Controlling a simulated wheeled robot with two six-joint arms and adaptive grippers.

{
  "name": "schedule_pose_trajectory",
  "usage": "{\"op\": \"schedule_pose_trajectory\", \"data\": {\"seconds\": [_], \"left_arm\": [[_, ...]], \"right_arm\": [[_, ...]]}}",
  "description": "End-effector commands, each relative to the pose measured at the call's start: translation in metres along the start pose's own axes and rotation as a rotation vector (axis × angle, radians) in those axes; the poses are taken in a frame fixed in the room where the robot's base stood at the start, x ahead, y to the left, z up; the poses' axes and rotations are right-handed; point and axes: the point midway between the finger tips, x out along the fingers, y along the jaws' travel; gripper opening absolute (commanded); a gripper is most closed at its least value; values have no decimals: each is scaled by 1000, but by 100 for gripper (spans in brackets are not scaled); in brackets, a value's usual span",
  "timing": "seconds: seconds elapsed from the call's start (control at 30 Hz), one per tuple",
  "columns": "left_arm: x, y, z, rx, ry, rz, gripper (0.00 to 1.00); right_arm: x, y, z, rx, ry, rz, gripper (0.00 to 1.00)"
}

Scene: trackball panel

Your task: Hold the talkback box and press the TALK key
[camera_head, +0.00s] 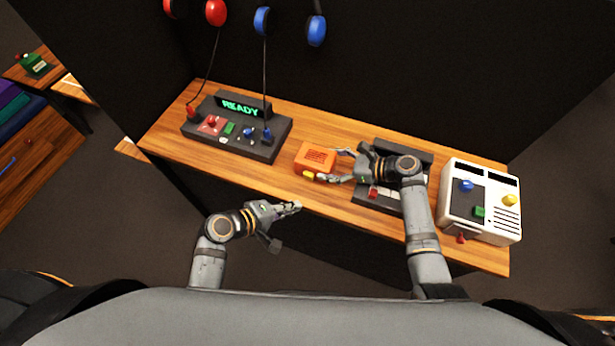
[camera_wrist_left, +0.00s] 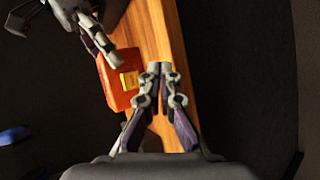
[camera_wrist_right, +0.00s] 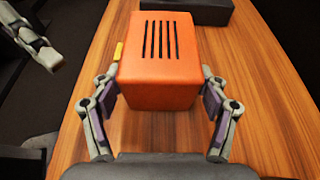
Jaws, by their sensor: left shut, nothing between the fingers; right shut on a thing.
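The orange talkback box (camera_head: 316,158) with dark speaker slots stands near the middle of the wooden table. Its yellow TALK key (camera_head: 309,175) is on the side facing the table's front edge; the key also shows in the left wrist view (camera_wrist_left: 129,80). My right gripper (camera_head: 335,165) is shut on the box, one finger on each side, seen also in the right wrist view (camera_wrist_right: 160,105). My left gripper (camera_head: 298,205) is shut and empty in front of the table edge, a little below the box and apart from the key. Its fingertips meet in the left wrist view (camera_wrist_left: 160,68).
A dark panel (camera_head: 262,150) with a READY display (camera_head: 240,106) stands left of the box. A dark device (camera_head: 375,198) is under my right arm. A white console (camera_head: 480,200) stands at the right. Red and blue headsets hang behind.

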Motion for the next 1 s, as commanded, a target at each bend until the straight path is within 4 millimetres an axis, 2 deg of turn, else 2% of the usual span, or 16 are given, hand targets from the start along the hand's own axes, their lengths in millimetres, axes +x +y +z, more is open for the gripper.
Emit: {"op": "schedule_pose_trajectory", "data": {"seconds": [0.2,0.4,1.0], "left_arm": [[23,18,-17,-1,0,3,0],[38,28,-28,0,0,2,0],[44,32,-32,-1,0,1,0]], "right_arm": [[0,0,0,0,1,0,39],[0,0,0,0,1,0,39],[0,0,0,0,0,0,39]]}}
